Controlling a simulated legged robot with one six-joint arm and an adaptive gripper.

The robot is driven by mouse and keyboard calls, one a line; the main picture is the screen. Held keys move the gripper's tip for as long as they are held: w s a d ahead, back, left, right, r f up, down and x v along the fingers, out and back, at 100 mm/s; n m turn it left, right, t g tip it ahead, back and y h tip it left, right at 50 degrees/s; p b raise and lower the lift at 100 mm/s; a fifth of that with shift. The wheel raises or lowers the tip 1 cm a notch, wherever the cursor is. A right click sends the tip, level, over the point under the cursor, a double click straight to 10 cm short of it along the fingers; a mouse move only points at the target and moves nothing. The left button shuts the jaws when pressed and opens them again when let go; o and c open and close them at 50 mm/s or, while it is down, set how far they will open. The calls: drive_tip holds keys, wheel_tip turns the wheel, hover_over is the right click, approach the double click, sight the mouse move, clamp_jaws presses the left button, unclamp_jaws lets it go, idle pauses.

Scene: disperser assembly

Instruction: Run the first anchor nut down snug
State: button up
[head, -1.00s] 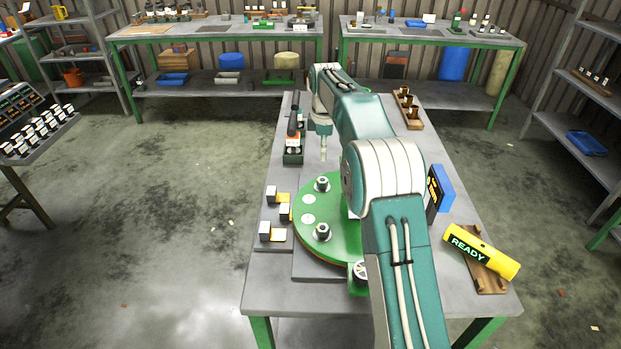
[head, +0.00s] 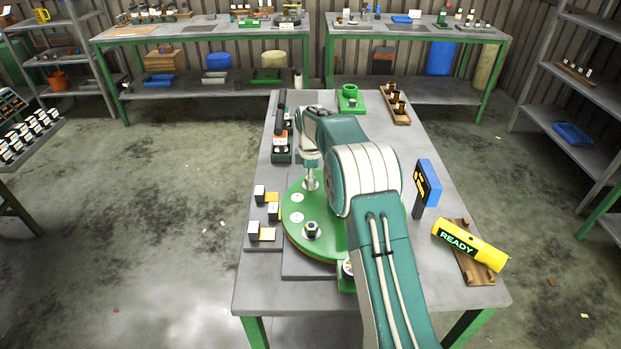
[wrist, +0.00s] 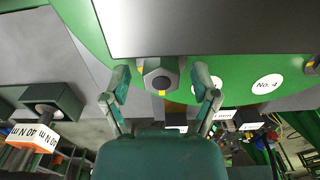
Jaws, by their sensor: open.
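The green round plate (head: 322,244) lies on the table with anchor nuts on it. The far nut stands at my gripper (head: 311,180), which points down over the plate's far left part. In the wrist view a grey hex nut (wrist: 160,78) with a dark centre sits between the spread fingertips of my gripper (wrist: 160,84), with a visible gap on each side. My gripper is open and holds nothing. A nearer nut (head: 311,231) stands on the plate's front left, apart from my gripper. My arm hides the plate's right side.
Small blocks (head: 259,192) with yellow pads stand left of the plate. A tool rack (head: 281,154) is behind them. A blue-backed display (head: 429,182) and a yellow READY cylinder (head: 469,245) are on the right. A green cup-like fixture (head: 349,97) stands at the table's back.

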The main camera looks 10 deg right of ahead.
drive_tip(key=shift+a, duration=0.1)
clamp_jaws()
drive_tip(key=shift+m, duration=0.3)
drive_tip(key=m, duration=0.9)
drive_tip(key=shift+m, duration=0.4)
drive_tip(key=m, duration=0.9)
drive_tip(key=shift+f, duration=0.1)
drive_tip(key=shift+m, duration=0.3)
